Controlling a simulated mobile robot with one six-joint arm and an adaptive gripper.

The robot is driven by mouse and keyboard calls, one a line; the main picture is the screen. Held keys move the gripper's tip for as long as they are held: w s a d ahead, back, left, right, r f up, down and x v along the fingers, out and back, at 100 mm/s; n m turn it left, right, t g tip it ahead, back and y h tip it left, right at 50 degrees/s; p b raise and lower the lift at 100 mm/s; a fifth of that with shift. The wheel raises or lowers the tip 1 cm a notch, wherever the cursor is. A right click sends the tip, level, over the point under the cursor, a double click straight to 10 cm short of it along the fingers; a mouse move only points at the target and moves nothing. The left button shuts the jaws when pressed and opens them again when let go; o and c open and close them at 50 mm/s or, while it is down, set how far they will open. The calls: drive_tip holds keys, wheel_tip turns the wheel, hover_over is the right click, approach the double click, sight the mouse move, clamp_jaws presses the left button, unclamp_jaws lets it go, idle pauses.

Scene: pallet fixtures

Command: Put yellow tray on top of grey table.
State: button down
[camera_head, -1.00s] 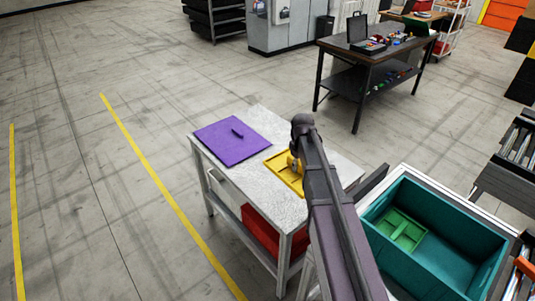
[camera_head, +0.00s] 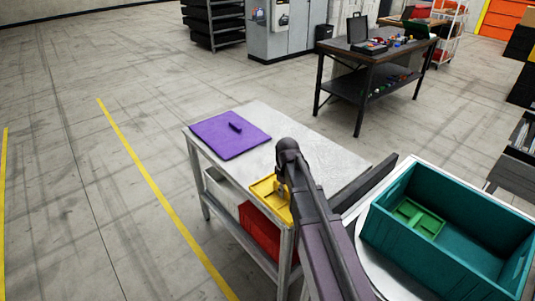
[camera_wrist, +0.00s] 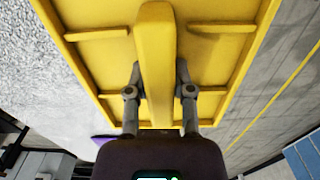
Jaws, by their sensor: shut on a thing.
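The yellow tray (camera_head: 262,190) is at the front edge of the grey table (camera_head: 325,142) in the head view. In the wrist view the yellow tray (camera_wrist: 100,55) fills the middle, with a raised central handle and low dividers. My gripper (camera_head: 281,188) is shut on that handle; in the wrist view its fingers (camera_wrist: 157,80) press on both sides of it. The wrist view shows tabletop left of the tray and floor right of it, so the tray reaches past the table edge. I cannot tell whether it touches the top. My arm hides part of the tray.
A purple board (camera_head: 228,138) with a dark handle lies at the table's back left. A teal crate (camera_head: 470,205) holding a green tray (camera_head: 417,218) stands at the right. A red bin (camera_head: 258,232) is under the tabletop. The middle of the tabletop looks clear.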

sight(280, 203)
drive_tip(key=f+b, duration=0.1)
drive_tip(key=s+a+f+b, duration=0.1)
drive_tip(key=f, duration=0.1)
drive_tip(key=f+b, duration=0.1)
drive_tip(key=f, duration=0.1)
drive_tip(key=shift+s+a+b, duration=0.3)
drive_tip(key=shift+a+b, duration=0.05)
drive_tip(key=shift+b, duration=0.05)
drive_tip(key=w+d, duration=0.2)
drive_tip(key=w, duration=0.1)
drive_tip(key=w+d+f, duration=0.1)
drive_tip(key=w+d, duration=0.1)
drive_tip(key=w, duration=0.2)
drive_tip(key=w+d+b, duration=0.1)
drive_tip(key=w+d, duration=0.2)
drive_tip(key=w, duration=0.1)
drive_tip(key=shift+w+f, duration=0.15)
drive_tip(key=shift+w+d, duration=0.2)
drive_tip(key=shift+w, duration=0.25)
drive_tip(key=shift+w+d+f+b, duration=0.2)
drive_tip(key=shift+w+d, duration=0.1)
drive_tip(key=shift+w, duration=0.15)
drive_tip(key=shift+w+d+f+b, duration=0.1)
drive_tip(key=shift+w+d+b, duration=0.15)
drive_tip(key=shift+w, duration=0.2)
drive_tip(key=shift+s+f+b, duration=0.2)
drive_tip(key=shift+f+b, duration=0.25)
drive_tip(key=shift+f, duration=0.1)
drive_tip(key=shift+a+f+b, duration=0.1)
drive_tip(key=shift+f+b, duration=0.95)
